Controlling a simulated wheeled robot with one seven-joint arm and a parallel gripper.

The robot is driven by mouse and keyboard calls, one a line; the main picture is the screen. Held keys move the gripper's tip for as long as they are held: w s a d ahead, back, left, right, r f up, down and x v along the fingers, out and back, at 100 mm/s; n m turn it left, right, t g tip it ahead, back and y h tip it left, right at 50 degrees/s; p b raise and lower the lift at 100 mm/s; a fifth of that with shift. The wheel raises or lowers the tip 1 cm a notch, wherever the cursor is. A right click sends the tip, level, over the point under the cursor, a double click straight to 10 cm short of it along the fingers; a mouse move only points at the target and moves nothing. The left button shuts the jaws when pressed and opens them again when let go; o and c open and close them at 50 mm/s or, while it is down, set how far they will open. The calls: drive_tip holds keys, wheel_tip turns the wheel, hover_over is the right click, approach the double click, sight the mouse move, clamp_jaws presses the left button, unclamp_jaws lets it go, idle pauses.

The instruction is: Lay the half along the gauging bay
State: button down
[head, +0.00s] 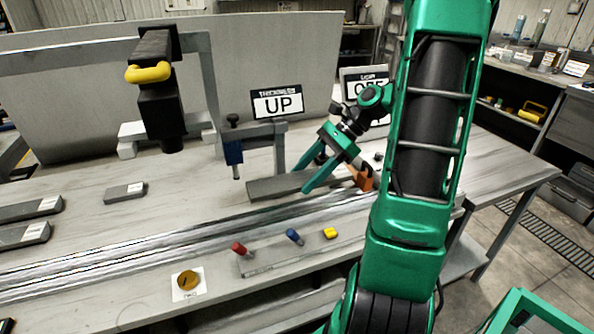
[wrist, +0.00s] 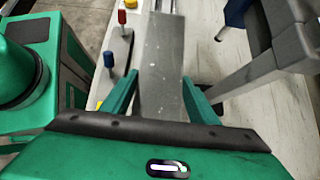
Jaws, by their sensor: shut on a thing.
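A gauge stand with a blue head (head: 233,152) is just behind the half's left end.
Long metal rails (head: 150,247) cross the bench in front. A black device with a yellow handle (head: 150,72) hangs at left. Red (head: 240,249) and blue (head: 294,236) knobs stand in front. Several grey pieces lie left.

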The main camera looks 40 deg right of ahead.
drive_tip(key=shift+x, duration=1.25)
drive_tip(key=shift+d+f, duration=0.15)
drive_tip(key=shift+f, duration=2)
drive_tip(key=shift+f, duration=0.4)
drive_tip(key=c, duration=0.6)
unclamp_jaws()
drive_tip(key=o, duration=0.5)
drive_tip(key=shift+o, duration=0.5)
drive_tip(key=shift+w, duration=0.15)
drive_tip(key=shift+r, duration=4.55)
